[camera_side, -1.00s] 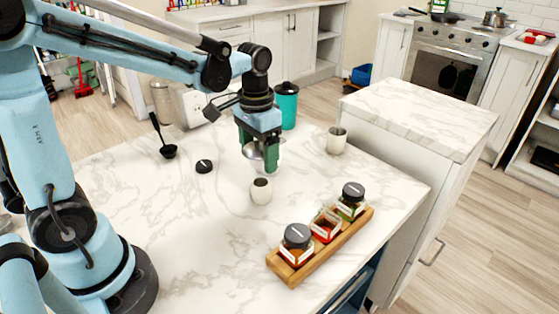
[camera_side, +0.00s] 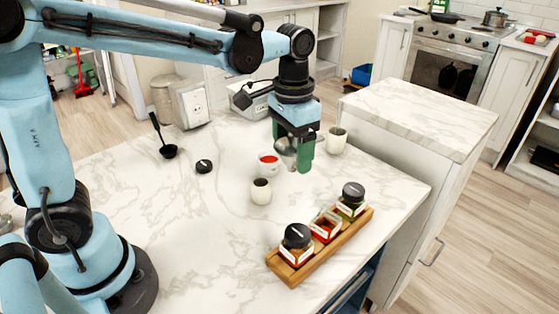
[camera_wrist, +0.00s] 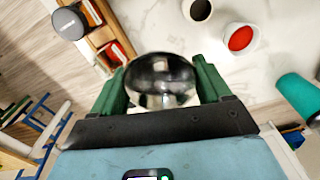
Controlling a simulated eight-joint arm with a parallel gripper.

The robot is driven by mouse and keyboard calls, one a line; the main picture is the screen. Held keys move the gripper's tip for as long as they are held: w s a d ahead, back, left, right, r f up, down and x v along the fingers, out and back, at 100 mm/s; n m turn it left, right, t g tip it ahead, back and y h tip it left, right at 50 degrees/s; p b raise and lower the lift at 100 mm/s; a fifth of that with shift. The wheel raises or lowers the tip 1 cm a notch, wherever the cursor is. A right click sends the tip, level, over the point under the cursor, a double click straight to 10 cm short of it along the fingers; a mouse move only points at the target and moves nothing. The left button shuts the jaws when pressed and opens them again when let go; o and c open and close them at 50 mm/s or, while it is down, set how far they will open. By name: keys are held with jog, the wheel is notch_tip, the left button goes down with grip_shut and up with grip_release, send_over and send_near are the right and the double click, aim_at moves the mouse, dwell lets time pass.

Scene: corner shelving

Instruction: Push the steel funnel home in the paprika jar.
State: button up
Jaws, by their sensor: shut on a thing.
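My gripper (camera_side: 296,158) has green fingers and is shut on the shiny steel funnel (camera_side: 285,151), holding it above the counter. In the wrist view the funnel (camera_wrist: 162,82) sits between both fingers; its spout cannot be made out. The open jar of red spice (camera_side: 326,226), apparently the paprika jar, stands in the middle of the wooden rack (camera_side: 304,265), to the right of and nearer the camera than my gripper. It has no lid and no funnel in it. Part of it shows at the upper left of the wrist view (camera_wrist: 118,53). The funnel and jar are apart.
Two black-lidded jars (camera_side: 297,240) (camera_side: 352,198) flank the open jar closely. A bowl of red powder (camera_side: 269,161), a cup with dark contents (camera_side: 261,191) and a pale cup (camera_side: 336,140) stand near my gripper. A loose black lid (camera_side: 204,166) and a black scoop (camera_side: 168,151) lie left.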

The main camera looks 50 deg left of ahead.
jog(key=d+r+m, duration=0.2)
jog(key=d+r, duration=0.1)
jog(key=d, duration=0.7)
jog(key=shift+s+d+r, duration=0.15)
jog(key=shift+s+r, duration=0.15)
jog(key=shift+r, duration=0.1)
jog(key=shift+f, duration=2.95)
jog(key=shift+f, duration=1.55)
jog(key=o, duration=1.4)
jog(key=shift+c, duration=0.2)
notch_tip(320, 180, up, 12)
